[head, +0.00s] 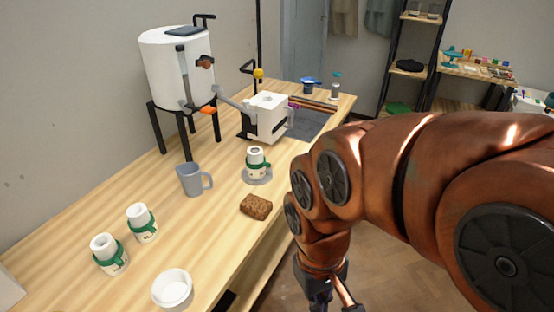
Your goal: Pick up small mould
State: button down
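Three small white moulds with green bands and a hole in the top stand upright on the wooden bench. One mould (103,253) is at the near left, another mould (142,222) is just behind it, and a third mould (256,163) stands on a grey disc (257,180) farther right. A larger white block (268,117) with a hole in its top stands behind them. I cannot tell which one is meant. My gripper (324,300) hangs at the bottom, right of the bench's front edge and away from the moulds. Its fingertips are cut off, so its opening is unclear.
A grey jug (191,180), a brown sponge-like block (256,207) and a white bowl (172,289) are on the bench (70,220). A white tank (176,70) on black legs stands behind. Shelves (408,68) are at the back right.

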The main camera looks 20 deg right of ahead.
aim_at(259, 174)
jog(key=z, duration=0.25)
jog(key=i, duration=0.5)
jog(key=u, duration=1.6)
jog(key=k, duration=1)
jog(key=i, duration=0.5)
jog(key=z, duration=0.05)
